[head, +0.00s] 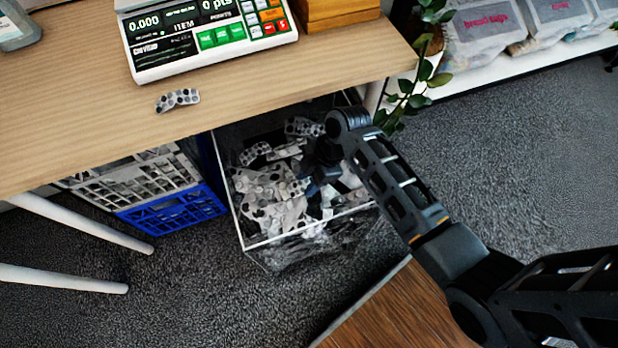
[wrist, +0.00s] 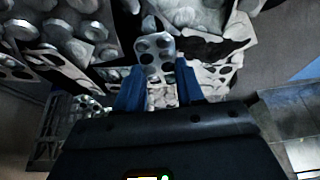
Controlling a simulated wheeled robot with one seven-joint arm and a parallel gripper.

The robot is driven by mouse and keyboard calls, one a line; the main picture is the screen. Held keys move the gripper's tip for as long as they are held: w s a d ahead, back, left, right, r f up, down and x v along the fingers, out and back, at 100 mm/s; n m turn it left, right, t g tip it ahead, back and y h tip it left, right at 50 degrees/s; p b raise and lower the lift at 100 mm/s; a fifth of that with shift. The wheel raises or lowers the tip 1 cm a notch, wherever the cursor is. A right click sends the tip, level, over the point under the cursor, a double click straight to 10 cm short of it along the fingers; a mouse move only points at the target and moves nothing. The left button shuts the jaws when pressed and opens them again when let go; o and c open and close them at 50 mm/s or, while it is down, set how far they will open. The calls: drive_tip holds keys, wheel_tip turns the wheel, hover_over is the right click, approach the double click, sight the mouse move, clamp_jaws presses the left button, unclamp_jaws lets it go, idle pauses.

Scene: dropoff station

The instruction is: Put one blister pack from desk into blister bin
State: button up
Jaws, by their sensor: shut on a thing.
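A clear blister bin (head: 241,222) full of silver and white blister packs stands on the floor under the desk edge. My gripper (head: 322,172) reaches down into the bin's opening, low over the packs; its fingertips are hard to make out in the head view. In the wrist view my gripper's blue fingers (wrist: 158,88) are shut on a grey blister pack (wrist: 153,48), with loose packs close around it. I cannot tell whether the held pack touches them. Another blister pack (head: 178,99) lies on the wooden desk (head: 75,110) in front of the scale.
A scale (head: 205,35) and a wooden box (head: 337,12) stand on the desk. White and blue crates (head: 172,212) are left of the bin. A plant (head: 425,70) hangs right of the desk edge, near my arm. Carpet at right is clear.

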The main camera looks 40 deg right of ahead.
drive_tip(key=shift+f, duration=0.15)
drive_tip(key=o, duration=1)
drive_tip(key=p+v, duration=0.2)
drive_tip(key=v, duration=1)
drive_tip(key=shift+r, duration=0.25)
drive_tip(key=shift+a, duration=0.1)
